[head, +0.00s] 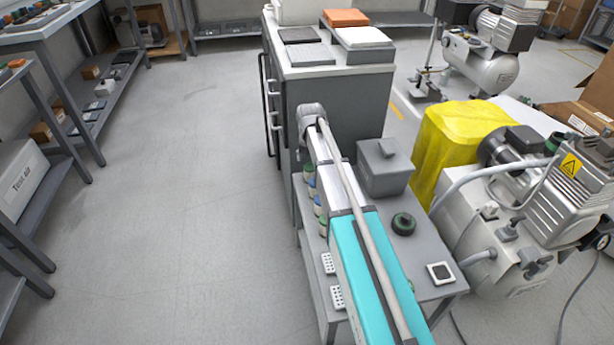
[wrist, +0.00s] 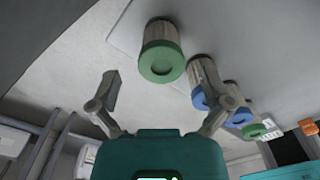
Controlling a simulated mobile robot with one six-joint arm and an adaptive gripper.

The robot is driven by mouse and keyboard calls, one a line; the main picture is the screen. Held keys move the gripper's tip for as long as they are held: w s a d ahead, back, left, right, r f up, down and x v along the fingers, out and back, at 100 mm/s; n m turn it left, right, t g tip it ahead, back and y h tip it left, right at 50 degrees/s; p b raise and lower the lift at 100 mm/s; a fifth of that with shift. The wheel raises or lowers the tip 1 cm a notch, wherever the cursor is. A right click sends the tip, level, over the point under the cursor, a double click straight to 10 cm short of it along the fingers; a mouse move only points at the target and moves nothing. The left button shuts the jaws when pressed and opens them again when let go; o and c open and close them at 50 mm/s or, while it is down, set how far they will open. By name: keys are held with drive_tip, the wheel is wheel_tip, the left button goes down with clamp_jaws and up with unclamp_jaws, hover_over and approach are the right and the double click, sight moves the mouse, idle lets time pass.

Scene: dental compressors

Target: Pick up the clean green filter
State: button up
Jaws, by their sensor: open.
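In the wrist view, a filter with a green end ring and pale ribbed body (wrist: 160,52) is nearest, above and beyond the fingertips. My gripper (wrist: 160,88) is open and empty, its fingers apart on either side below this filter, not visibly touching it. A blue-ringed filter (wrist: 207,84) is partly behind the right finger. Another blue-ringed filter (wrist: 238,108) and a smaller-looking green-ringed one (wrist: 254,129) follow to the right. In the head view, the filter row (head: 313,190) is partly hidden by my arm, and my gripper cannot be made out.
A grey lidded box (head: 385,168), a dark green round part (head: 403,223) and a small square-framed part (head: 440,272) stand on the bench (head: 425,250). A grey cabinet (head: 345,100) rises behind. A compressor (head: 500,240) crowds the right. The floor at left is clear.

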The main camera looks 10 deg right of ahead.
sight(310, 174)
idle(0.3)
drive_tip(key=shift+d+f+b, duration=0.1)
drive_tip(key=shift+f+b, duration=2.5)
drive_tip(key=shift+b, duration=0.05)
drive_tip(key=c, duration=1.1)
